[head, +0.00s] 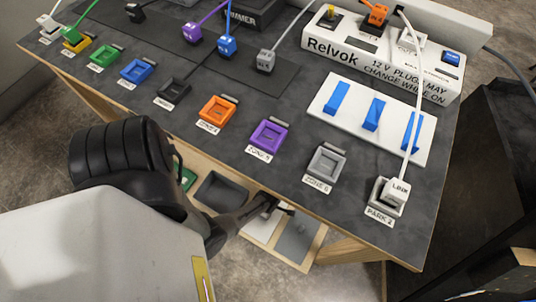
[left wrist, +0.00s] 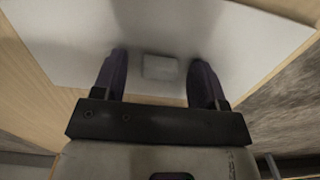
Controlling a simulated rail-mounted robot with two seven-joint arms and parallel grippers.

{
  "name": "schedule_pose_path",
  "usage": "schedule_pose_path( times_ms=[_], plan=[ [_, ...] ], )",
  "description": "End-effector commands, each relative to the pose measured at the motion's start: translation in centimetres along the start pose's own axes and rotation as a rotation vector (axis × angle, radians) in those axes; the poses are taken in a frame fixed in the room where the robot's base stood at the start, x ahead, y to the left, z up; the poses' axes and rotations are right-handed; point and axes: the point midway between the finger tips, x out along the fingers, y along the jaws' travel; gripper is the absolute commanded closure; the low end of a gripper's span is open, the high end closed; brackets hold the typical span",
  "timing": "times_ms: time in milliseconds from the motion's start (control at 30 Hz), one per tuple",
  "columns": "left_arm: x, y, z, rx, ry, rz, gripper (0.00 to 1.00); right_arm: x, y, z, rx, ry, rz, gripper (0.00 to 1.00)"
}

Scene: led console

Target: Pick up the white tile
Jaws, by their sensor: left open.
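The white tile (head: 261,229) lies on the low wooden shelf below the console's front edge, partly covered by my left gripper (head: 273,207). In the left wrist view the white tile (left wrist: 235,35) fills most of the upper picture, with a small pale raised block (left wrist: 160,67) on it. My left gripper (left wrist: 158,62) is open, with one dark finger on each side of that block. A gap shows between each finger and the block. I cannot tell how far the fingertips are above the tile. My right gripper is not in view.
A grey tile (head: 296,238) lies right of the white tile; a dark tile (head: 221,191) and a green one (head: 188,179) lie left. The console's front edge (head: 235,167) overhangs just behind my gripper. Coloured sockets and cabled plugs cover the console top.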

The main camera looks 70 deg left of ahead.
Motion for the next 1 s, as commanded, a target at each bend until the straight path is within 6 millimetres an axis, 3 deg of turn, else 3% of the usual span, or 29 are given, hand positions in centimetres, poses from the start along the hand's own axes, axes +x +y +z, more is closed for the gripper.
schedule_pose_path(
  times_ms=[167,767,1000],
  plan=[
    [-0.12,0.02,-0.01,0.0,0.0,0.0,0.36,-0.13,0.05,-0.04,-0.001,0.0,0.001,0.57],
    [-0.11,0.03,0.0,0.0,0.0,0.0,0.93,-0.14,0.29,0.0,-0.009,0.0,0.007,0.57],
    [-0.18,0.05,0.01,0.0,0.0,0.001,0.94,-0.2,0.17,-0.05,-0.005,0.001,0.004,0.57]
  ],
)
